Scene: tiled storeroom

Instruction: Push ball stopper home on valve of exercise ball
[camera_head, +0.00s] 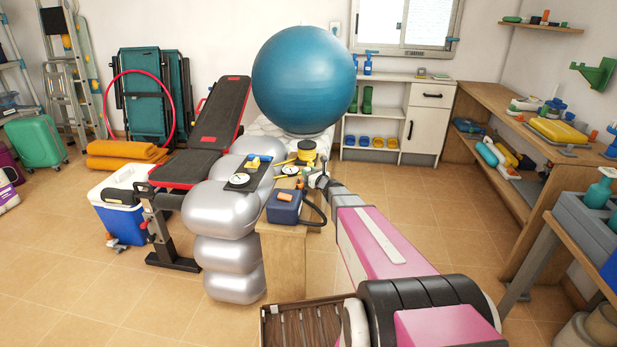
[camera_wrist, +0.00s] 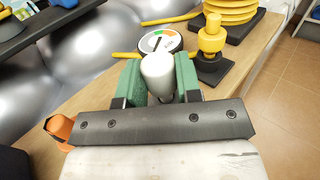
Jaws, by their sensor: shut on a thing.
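The big blue exercise ball (camera_head: 303,78) rests at the far end of the wooden bench in the head view. I cannot make out its valve in either view. My gripper (camera_head: 318,181) is over the bench's right edge, nearer than the ball and apart from it. In the wrist view my gripper (camera_wrist: 158,85) has its green pads shut on a white, round-ended piece, which I take to be the ball stopper (camera_wrist: 157,70). The stopper's lower part is hidden between the pads. In the head view it is too small to make out.
A round dial gauge (camera_wrist: 160,41) lies just beyond the stopper, with yellow rods beside it. A yellow pump-like piece (camera_wrist: 211,40) stands to the right. A dark blue box (camera_head: 284,207) with a black hose sits on the bench (camera_head: 283,243). Silver bulging cushions (camera_head: 222,208) adjoin its left side.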

